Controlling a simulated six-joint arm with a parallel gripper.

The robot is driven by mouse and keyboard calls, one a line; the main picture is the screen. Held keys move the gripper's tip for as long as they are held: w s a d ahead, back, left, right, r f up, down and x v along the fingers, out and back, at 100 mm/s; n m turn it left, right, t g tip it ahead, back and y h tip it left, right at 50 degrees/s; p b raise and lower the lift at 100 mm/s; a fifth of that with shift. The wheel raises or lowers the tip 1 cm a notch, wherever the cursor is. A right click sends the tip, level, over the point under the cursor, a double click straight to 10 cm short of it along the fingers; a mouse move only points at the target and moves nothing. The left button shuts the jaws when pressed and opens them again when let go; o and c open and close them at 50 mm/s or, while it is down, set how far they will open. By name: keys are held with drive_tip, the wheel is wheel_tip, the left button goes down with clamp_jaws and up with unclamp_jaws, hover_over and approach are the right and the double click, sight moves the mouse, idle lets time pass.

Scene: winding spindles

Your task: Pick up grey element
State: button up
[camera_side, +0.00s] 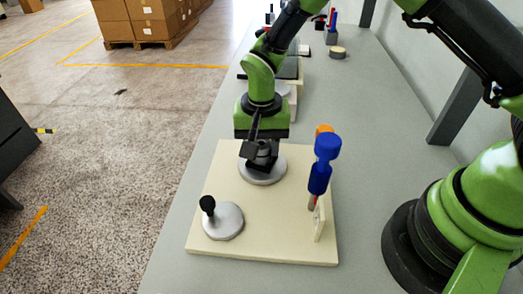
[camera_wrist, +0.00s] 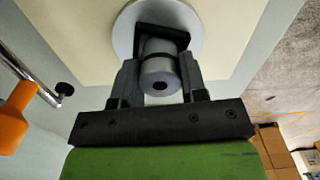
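The grey element is a grey cylinder (camera_wrist: 160,80) with a dark hole in its near end and a dark band around it. In the wrist view it stands on a round grey disc (camera_wrist: 125,35). My gripper (camera_wrist: 162,45) is around the cylinder, one black finger on each side. I cannot tell whether the fingers press on it or leave a small gap. In the side view my gripper (camera_side: 262,158) is low over the rear grey disc (camera_side: 262,176) on a cream board (camera_side: 270,240). There the gripper hides the cylinder.
A second grey disc (camera_side: 224,223) with a black-knobbed post (camera_side: 208,205) is at the board's front left. A blue-handled tool (camera_side: 325,148) stands at the right by a cream holder (camera_side: 319,222), with an orange part (camera_side: 324,129) behind. The board's front middle is clear.

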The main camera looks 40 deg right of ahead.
drive_tip(key=shift+c, duration=1.4)
drive_tip(key=shift+r, duration=0.1)
